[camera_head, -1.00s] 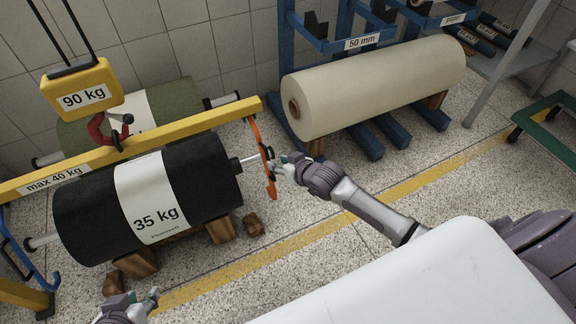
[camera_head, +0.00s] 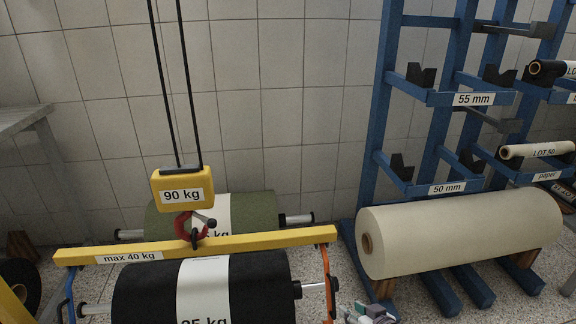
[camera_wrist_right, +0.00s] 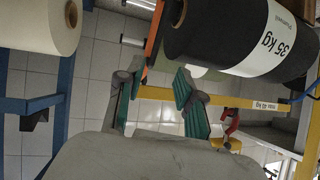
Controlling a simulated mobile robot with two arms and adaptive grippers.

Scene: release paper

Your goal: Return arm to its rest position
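My right gripper (camera_head: 365,315) shows at the bottom edge of the head view, just right of the orange strap (camera_head: 327,285) at the lifting beam's right end. In the right wrist view my right gripper (camera_wrist_right: 157,98) has its green-padded fingers apart, with nothing held between them. The strap (camera_wrist_right: 155,38) lies beyond the fingers, beside the black 35 kg roll (camera_wrist_right: 215,35); whether the gripper touches it I cannot tell. The 35 kg roll (camera_head: 258,290) is below the yellow beam (camera_head: 225,244) in the head view. My left gripper is out of view.
A yellow 90 kg hoist block (camera_head: 182,187) hangs above the beam. A green roll (camera_head: 255,212) lies behind it. A cream roll (camera_head: 460,232) rests at the right before a blue rack (camera_head: 380,110). A grey table (camera_head: 18,120) stands at the far left.

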